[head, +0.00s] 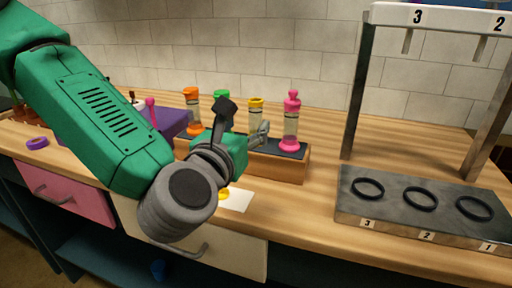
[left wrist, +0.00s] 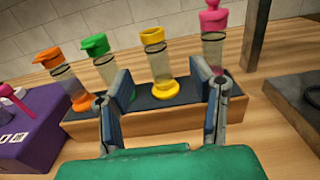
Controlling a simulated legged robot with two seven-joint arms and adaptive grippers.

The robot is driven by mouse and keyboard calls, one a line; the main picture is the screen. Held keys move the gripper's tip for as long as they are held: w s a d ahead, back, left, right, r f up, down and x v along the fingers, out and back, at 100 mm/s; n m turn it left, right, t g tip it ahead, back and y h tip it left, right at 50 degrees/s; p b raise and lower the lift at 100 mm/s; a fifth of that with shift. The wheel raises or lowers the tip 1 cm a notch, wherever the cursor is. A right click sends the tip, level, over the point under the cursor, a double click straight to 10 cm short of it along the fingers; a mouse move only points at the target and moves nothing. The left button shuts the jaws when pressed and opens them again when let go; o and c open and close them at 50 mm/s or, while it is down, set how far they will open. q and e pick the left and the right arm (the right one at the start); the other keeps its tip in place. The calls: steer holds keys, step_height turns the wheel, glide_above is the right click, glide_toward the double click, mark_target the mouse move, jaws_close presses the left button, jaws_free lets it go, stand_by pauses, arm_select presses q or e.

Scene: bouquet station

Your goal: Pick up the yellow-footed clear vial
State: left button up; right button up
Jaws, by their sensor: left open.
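The clear vial with a yellow foot and yellow cap (left wrist: 158,62) stands upright in the wooden rack (left wrist: 90,128), between the green-capped and pink vials in the left wrist view. In the head view its yellow cap (head: 256,103) shows behind my left gripper, which hides its lower part. My left gripper (left wrist: 165,88) is open and empty. Its two fingers stand apart in front of the vial, one to each side of it in the picture; contact cannot be seen. It also shows in the head view (head: 246,120). My right gripper is not in view.
In the rack stand an orange vial (head: 192,112), a green-capped vial (left wrist: 97,50) and a pink vial (head: 291,125). A purple box (left wrist: 30,125) is left of the rack. A stand with black rings (head: 420,197) is at right. A white card (head: 236,200) lies in front.

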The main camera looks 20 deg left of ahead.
mark_target(253, 114)
arm_select(q)
steer(key=w, duration=0.7)
steer(key=shift+w+a, duration=0.1)
steer(key=shift+w, duration=0.2)
jaws_close()
